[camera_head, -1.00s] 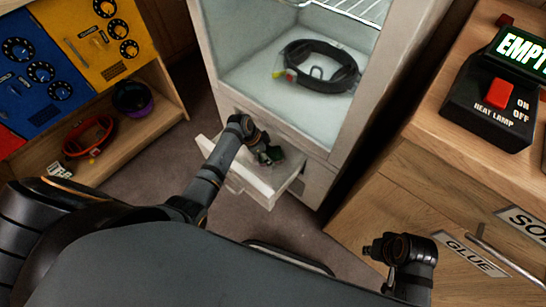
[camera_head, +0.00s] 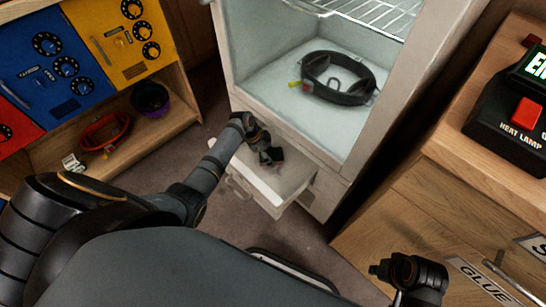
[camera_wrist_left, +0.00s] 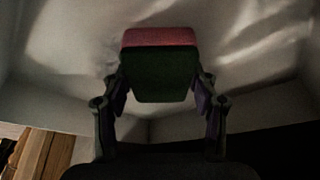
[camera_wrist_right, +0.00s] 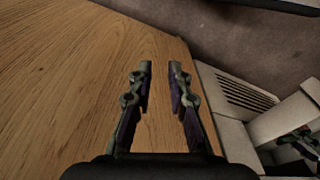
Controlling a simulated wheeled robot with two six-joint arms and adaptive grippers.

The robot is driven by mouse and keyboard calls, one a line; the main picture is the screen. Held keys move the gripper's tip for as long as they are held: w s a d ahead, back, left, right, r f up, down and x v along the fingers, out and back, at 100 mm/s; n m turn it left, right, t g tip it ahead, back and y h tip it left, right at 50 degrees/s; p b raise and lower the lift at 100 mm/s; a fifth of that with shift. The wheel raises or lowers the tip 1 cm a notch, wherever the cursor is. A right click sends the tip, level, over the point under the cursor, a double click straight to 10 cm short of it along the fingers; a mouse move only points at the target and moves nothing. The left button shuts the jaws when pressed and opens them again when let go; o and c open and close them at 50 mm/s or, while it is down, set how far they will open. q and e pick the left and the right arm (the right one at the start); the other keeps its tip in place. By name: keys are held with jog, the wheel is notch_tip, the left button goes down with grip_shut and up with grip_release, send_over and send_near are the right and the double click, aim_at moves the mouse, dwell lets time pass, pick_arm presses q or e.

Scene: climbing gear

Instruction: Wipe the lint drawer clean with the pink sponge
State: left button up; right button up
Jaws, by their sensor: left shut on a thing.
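The pulled-out lint drawer (camera_head: 297,200) is a pale open tray low on the white cabinet. My left gripper (camera_head: 268,156) reaches inside it and is shut on the pink sponge. In the left wrist view the sponge (camera_wrist_left: 158,62) shows a pink strip above a dark green face, between the fingers (camera_wrist_left: 160,95). Pale drawer surfaces lie around it, with light and dark streaks; I cannot tell lint from shadow. Whether the sponge touches the floor is unclear. My right gripper (camera_head: 378,268) is open and empty beside the wooden cabinet; its fingers show in the right wrist view (camera_wrist_right: 160,70).
The white cabinet (camera_head: 395,125) above the drawer holds a black headlamp strap (camera_head: 338,85) and a wire rack (camera_head: 365,12). A wooden cabinet (camera_head: 400,205) with a heat lamp switch (camera_head: 515,120) stands right. A shelf at left holds a red strap (camera_head: 105,132) and a purple-black item (camera_head: 150,98).

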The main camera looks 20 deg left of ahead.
pick_arm(q)
jog(key=shift+w+a+f, duration=0.1)
jog(key=shift+w+a, duration=0.05)
jog(key=shift+a, duration=0.4)
jog(key=shift+w+a, duration=0.15)
jog(key=shift+a, duration=0.4)
jog(key=shift+r, duration=0.2)
jog(key=shift+s+d+p, duration=0.25)
jog(key=shift+d+p, duration=0.35)
jog(key=shift+d, duration=0.15)
jog(key=shift+s+d+p, duration=0.25)
jog(key=shift+d+p, duration=0.35)
jog(key=shift+d, duration=0.15)
jog(key=shift+s+d+f, duration=0.15)
jog(key=shift+d+f, duration=0.05)
jog(key=shift+d, duration=0.2)
